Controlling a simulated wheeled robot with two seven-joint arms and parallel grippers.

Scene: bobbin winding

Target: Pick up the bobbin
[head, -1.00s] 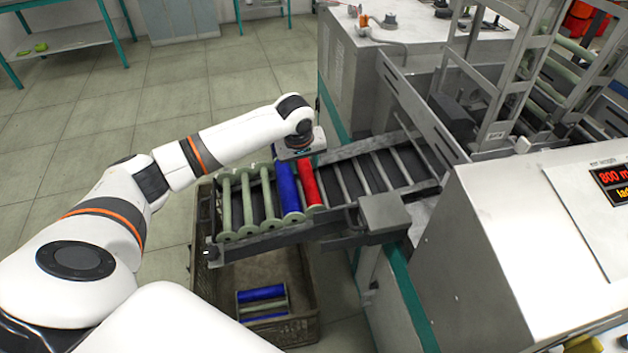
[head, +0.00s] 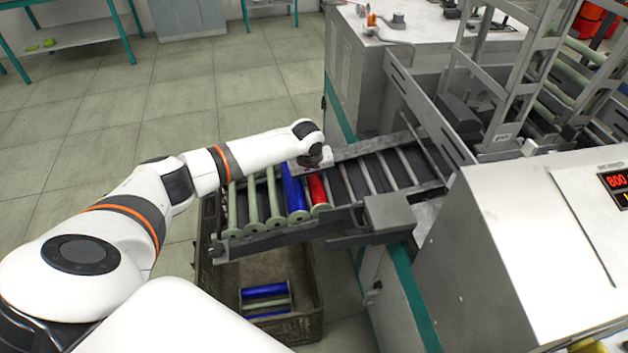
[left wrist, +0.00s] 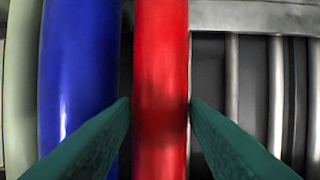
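A red bobbin (head: 318,190) lies on the sloping rack (head: 345,208), beside a blue bobbin (head: 294,192) on its left. My left gripper (head: 317,166) is over the far part of the red bobbin, its fingers hidden in the head view. In the left wrist view, the green fingers of my left gripper (left wrist: 160,103) stand one on each side of the red bobbin (left wrist: 161,60), with narrow gaps at the tips. The blue bobbin (left wrist: 78,70) is close to the left finger. My right gripper is not in view.
Several pale green bobbins (head: 253,203) lie left of the blue one. A crate (head: 315,300) below holds more bobbins, including blue ones. The rack's bars to the right are empty. A grey machine (head: 500,240) stands at the right.

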